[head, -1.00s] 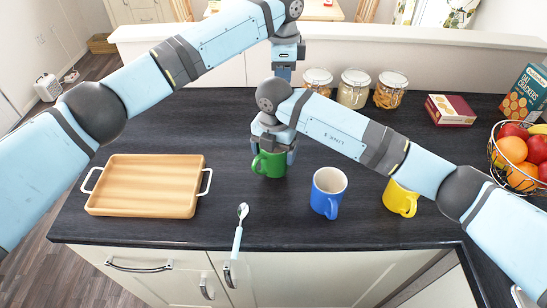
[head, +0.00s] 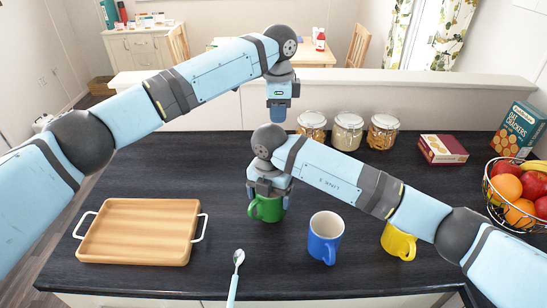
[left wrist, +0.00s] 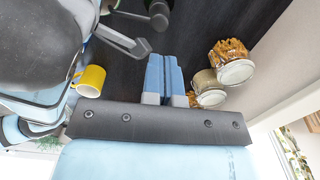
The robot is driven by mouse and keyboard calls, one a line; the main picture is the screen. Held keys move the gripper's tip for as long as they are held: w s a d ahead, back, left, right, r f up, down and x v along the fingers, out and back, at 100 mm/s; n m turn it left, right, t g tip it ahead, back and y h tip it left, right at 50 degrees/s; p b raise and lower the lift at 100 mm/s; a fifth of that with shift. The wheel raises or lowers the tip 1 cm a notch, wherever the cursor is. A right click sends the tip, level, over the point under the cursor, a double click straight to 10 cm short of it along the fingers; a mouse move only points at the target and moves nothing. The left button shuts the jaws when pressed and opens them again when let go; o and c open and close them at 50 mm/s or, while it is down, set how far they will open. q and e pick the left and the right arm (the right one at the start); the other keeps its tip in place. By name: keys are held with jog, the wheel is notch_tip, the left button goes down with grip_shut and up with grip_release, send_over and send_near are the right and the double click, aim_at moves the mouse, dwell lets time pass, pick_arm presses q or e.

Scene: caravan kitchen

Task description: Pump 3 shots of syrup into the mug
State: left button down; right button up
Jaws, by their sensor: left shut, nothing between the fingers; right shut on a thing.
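A green mug (head: 266,209) stands upright on the dark counter. My right gripper (head: 268,194) is shut on it from above. A blue mug (head: 325,237) and a yellow mug (head: 399,242) stand to its right; the yellow one also shows in the left wrist view (left wrist: 91,80). My left gripper (head: 277,113) is shut and empty, fingers pointing down, above the counter behind the green mug and left of the jars. Its closed fingers (left wrist: 164,78) show in the left wrist view. I see no syrup bottle in any view.
Several glass jars, one of them in the middle (head: 347,132), stand at the back. A wooden tray (head: 137,256) is at left, a spoon (head: 237,270) at the front. A dark red box (head: 442,149), a crackers box (head: 518,131) and a fruit basket (head: 491,208) are at right. The back-left counter is clear.

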pick_arm(q)
jog(key=shift+f, duration=2)
jog(key=shift+f, duration=0.1)
jog(key=shift+f, duration=1.8)
jog(key=shift+s+f, duration=0.1)
jog(key=shift+f, duration=0.7)
jog(key=shift+r, duration=3.55)
jog(key=shift+r, duration=0.1)
